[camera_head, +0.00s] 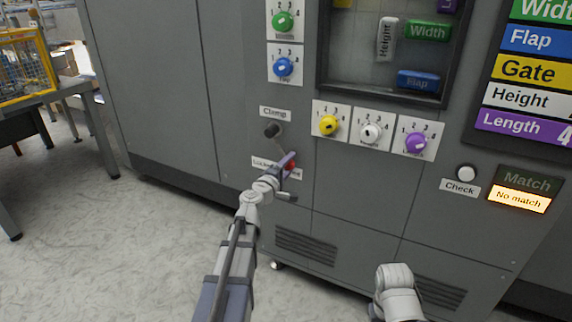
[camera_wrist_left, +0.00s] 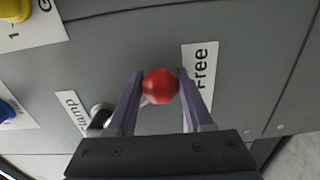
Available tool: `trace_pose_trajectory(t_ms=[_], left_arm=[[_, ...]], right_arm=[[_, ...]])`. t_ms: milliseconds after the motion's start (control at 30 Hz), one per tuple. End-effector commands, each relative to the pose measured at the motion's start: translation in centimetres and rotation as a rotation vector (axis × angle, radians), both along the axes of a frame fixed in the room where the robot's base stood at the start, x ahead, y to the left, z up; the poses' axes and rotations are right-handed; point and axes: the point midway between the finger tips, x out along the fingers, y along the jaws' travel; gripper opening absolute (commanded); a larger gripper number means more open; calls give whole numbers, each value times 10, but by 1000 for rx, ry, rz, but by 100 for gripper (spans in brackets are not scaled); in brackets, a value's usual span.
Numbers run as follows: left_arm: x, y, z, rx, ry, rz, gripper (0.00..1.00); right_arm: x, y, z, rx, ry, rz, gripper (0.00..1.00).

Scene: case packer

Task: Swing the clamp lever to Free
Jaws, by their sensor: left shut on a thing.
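The clamp lever's red knob (camera_wrist_left: 160,86) sits between the fingers of my left gripper (camera_wrist_left: 161,84) in the left wrist view. The gripper is shut on it. In the head view, the lever runs down and right from its dark pivot (camera_head: 271,130), and the red knob (camera_head: 291,166) is partly covered by my left gripper (camera_head: 288,163). The Free label (camera_wrist_left: 199,76) is beside the knob, partly behind the right-hand finger. The Locked label (camera_head: 265,163) shows left of the gripper in the head view.
A Clamp sign (camera_head: 275,113) is above the pivot. Yellow (camera_head: 328,125), white (camera_head: 370,132) and purple (camera_head: 415,143) dials sit to the right. Farther right are a Check button (camera_head: 466,173) and a lit "No match" display (camera_head: 520,199). The floor in front is clear.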

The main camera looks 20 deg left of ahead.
Motion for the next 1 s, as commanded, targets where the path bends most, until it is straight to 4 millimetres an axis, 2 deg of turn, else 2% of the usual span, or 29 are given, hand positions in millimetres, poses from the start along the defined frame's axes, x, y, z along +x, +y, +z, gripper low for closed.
trace_pose_trajectory(t_ms=[567,600,833,1000], left_arm=[[2,3,2,-34,0,13,0],[2,3,2,-34,0,13,56],[1,1,2,-30,1,8,81],[0,0,1,-28,1,6,81]], right_arm=[[0,0,2,0,0,0,50],[0,0,1,0,0,0,50],[0,0,1,0,0,0,50],[0,0,1,0,0,0,50]])
